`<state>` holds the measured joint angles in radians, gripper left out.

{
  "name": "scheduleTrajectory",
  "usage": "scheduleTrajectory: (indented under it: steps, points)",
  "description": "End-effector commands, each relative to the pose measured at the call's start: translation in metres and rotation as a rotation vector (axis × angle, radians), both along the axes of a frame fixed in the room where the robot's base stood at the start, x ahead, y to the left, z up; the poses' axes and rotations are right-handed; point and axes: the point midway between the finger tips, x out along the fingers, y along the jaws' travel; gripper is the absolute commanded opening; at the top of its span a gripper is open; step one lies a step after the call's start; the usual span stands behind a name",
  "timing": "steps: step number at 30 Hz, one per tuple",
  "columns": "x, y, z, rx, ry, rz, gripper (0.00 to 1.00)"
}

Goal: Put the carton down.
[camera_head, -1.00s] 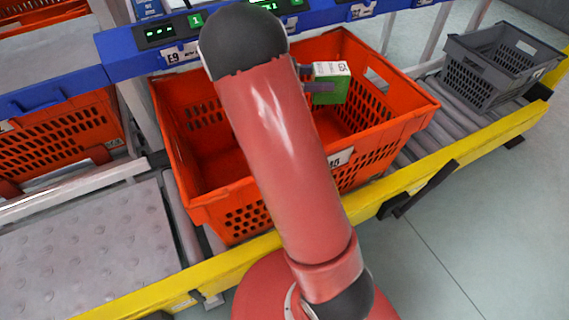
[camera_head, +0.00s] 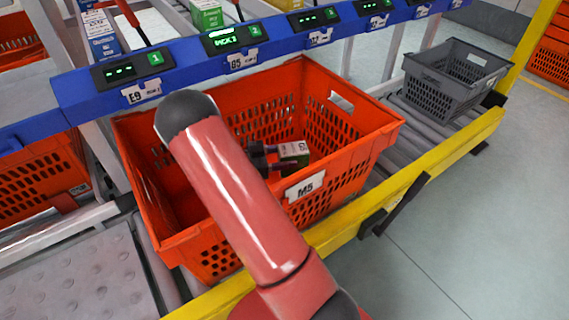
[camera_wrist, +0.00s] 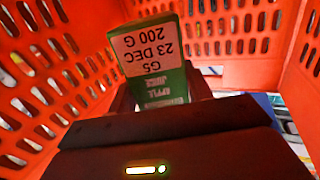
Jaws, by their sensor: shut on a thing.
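The carton (camera_head: 294,150) is a small green box with a pale printed top, inside the orange tote (camera_head: 345,172) labelled M5. My gripper (camera_head: 284,162) is shut on it, below the tote's rim. In the wrist view the carton (camera_wrist: 152,52) shows its printed face with "G5 23 DEC 200 G" and a green side reading apple juice. My gripper (camera_wrist: 165,98) covers its lower part. The tote's perforated walls (camera_wrist: 60,60) surround it. I cannot tell whether the carton touches the tote's floor.
A grey crate (camera_head: 453,85) stands on the roller conveyor to the right. A blue rail (camera_head: 185,62) with lit displays runs behind the tote, with cartons (camera_head: 207,15) on the shelf beyond. A yellow beam (camera_head: 345,232) runs in front. Another orange tote (camera_head: 40,180) is at left.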

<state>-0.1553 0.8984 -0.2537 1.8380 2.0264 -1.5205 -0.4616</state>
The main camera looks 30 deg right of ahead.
Motion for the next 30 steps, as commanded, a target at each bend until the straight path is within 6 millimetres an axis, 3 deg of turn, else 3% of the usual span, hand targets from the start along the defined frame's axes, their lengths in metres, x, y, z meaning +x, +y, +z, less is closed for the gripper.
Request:
scheduleTrajectory:
  steps: [3,6,28,29,30]
  points:
    - [0.0,0.0,-0.02,-0.002,0.004,0.0,0.2]
    - [0.0,0.0,-0.029,-0.001,0.002,0.001,0.2]
    - [0.0,0.0,-0.04,-0.001,0.001,0.0,0.2]
    - [0.0,0.0,-0.041,-0.001,0.001,0.001,0.52]
    - [0.0,0.0,-0.041,-0.001,0.001,0.001,0.58]
